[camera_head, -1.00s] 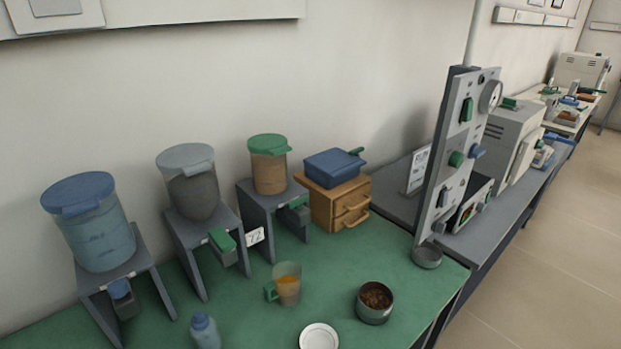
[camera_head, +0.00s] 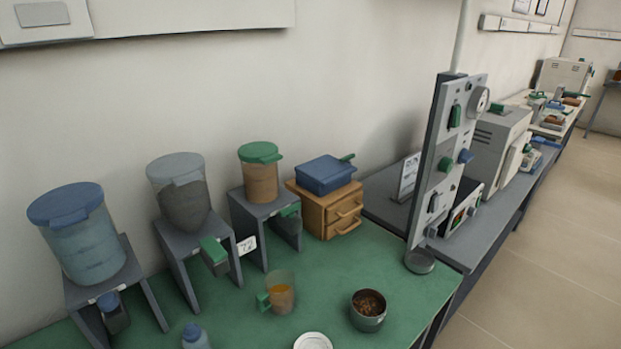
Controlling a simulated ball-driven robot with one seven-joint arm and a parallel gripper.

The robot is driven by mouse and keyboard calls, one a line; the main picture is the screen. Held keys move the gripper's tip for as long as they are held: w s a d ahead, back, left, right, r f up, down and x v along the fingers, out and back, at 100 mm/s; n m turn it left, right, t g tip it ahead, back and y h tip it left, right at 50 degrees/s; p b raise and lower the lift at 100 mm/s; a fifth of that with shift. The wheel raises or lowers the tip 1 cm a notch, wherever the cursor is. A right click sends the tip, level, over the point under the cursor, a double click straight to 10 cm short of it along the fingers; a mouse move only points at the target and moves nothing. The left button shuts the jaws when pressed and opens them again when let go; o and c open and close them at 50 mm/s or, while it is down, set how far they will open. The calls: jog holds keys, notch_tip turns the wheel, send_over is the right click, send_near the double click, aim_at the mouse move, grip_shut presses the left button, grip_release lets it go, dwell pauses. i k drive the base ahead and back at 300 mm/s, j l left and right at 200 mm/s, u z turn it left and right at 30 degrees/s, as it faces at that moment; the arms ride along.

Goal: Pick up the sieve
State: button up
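I cannot make out for certain which thing is the sieve. A round grey metal pot (camera_head: 368,318) with brown bits inside stands near the front right of the green table (camera_head: 235,318). A small round grey dish (camera_head: 420,261) sits at the foot of the upright control panel. A white round plate or lid (camera_head: 313,342) is partly cut off by the bottom edge. My gripper is not in view.
Several lidded hoppers on grey stands, one with a blue lid (camera_head: 66,204), line the wall. A glass mug (camera_head: 281,291) and a bottle (camera_head: 194,338) stand in front. A blue box (camera_head: 325,175) rests on wooden drawers (camera_head: 321,208). The control panel (camera_head: 451,155) rises at the right.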

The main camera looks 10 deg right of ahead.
aim_at(367, 305)
jog(key=i+j, duration=0.15)
jog(key=j, duration=0.15)
jog(key=i+j, duration=0.1)
jog(key=j, duration=0.2)
jog(key=i+j, duration=0.1)
jog(key=j, duration=0.2)
jog(key=i+j, duration=0.15)
jog(key=j, duration=0.2)
jog(key=z, duration=0.05)
